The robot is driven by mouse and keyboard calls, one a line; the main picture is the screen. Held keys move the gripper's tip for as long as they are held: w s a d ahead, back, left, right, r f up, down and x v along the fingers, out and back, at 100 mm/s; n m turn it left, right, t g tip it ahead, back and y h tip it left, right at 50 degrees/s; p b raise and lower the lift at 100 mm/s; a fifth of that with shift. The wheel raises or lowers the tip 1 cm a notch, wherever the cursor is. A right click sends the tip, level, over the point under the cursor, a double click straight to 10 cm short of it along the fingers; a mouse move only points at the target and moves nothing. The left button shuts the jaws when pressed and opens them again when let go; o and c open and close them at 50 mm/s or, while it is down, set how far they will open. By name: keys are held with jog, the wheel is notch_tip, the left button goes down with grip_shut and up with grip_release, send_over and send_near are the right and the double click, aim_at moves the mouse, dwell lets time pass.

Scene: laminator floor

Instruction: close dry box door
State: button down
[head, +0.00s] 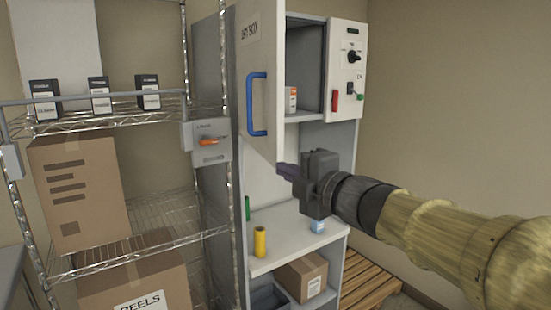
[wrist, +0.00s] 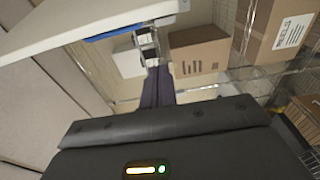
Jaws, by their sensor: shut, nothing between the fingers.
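The dry box door (head: 258,85), a light panel labelled as the dry box, stands open in the head view, swung out toward me on the left side of the box. Its blue handle (head: 257,104) is on its outer face. The dry box interior (head: 303,70) shows to its right. My gripper (head: 284,170) is shut and empty, just below the door's lower edge. I cannot tell whether it touches the door. In the wrist view the closed fingers (wrist: 158,88) point past the door (wrist: 90,25), with part of the blue handle (wrist: 112,33) showing.
A wire shelf (head: 150,240) with cartons and small black boxes stands at left. A control panel (head: 346,70) is right of the box opening. Below, a shelf holds a yellow cylinder (head: 259,242), and a carton (head: 302,276) sits underneath. A wooden pallet (head: 368,282) lies at lower right.

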aim_at(279, 157)
jog(key=w+a+p, duration=0.1)
jog(key=w+p, duration=0.1)
jog(key=w, duration=0.1)
jog(key=w+a+p, duration=0.1)
jog(key=w+p, duration=0.1)
jog(key=w, duration=0.1)
jog(key=w+p, duration=0.1)
jog(key=w, duration=0.2)
jog(key=shift+w+a+r+p, duration=0.1)
jog(key=shift+a+p, duration=0.3)
jog(key=shift+d, duration=0.2)
jog(key=shift+a, duration=0.1)
jog(key=shift+w+d, duration=0.1)
jog(key=shift+d, duration=0.35)
